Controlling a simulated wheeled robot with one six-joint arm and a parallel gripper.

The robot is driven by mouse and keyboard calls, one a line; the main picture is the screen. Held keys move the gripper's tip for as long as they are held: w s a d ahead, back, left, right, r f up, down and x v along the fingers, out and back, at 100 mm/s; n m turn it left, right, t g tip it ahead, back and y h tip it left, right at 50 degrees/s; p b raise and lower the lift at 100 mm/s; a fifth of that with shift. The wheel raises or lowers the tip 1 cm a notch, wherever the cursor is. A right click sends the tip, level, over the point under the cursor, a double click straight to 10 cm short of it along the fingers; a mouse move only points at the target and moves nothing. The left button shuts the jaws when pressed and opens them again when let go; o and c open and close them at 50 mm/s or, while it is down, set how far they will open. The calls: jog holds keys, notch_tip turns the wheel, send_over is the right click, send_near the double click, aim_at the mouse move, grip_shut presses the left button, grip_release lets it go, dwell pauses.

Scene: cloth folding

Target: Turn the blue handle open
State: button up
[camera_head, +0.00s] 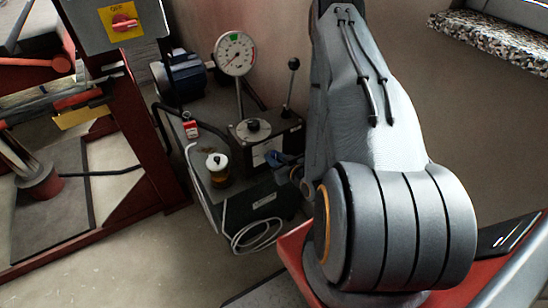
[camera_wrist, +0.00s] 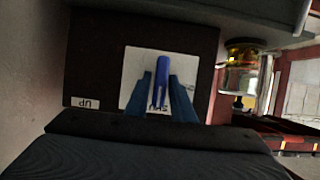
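The blue handle (camera_wrist: 160,78) stands out from a white plate (camera_wrist: 133,62) on a dark box in the wrist view. My gripper (camera_wrist: 161,78) is in front of it, with one blue finger on each side of the handle. The fingers look spread, with narrow gaps between them and the handle; firm contact does not show. In the head view the dark control box (camera_head: 264,138) is left of my arm. A small blue part shows at its front, too small to tell handle from finger. My arm hides most of the gripper there.
A round gauge (camera_head: 235,54) and a black-knobbed lever (camera_head: 292,64) rise from the machine. A glass reservoir (camera_wrist: 242,75) is right of the handle in the wrist view. A red frame (camera_head: 140,130) stands at left; open floor lies in front.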

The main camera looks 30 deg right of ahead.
grip_shut()
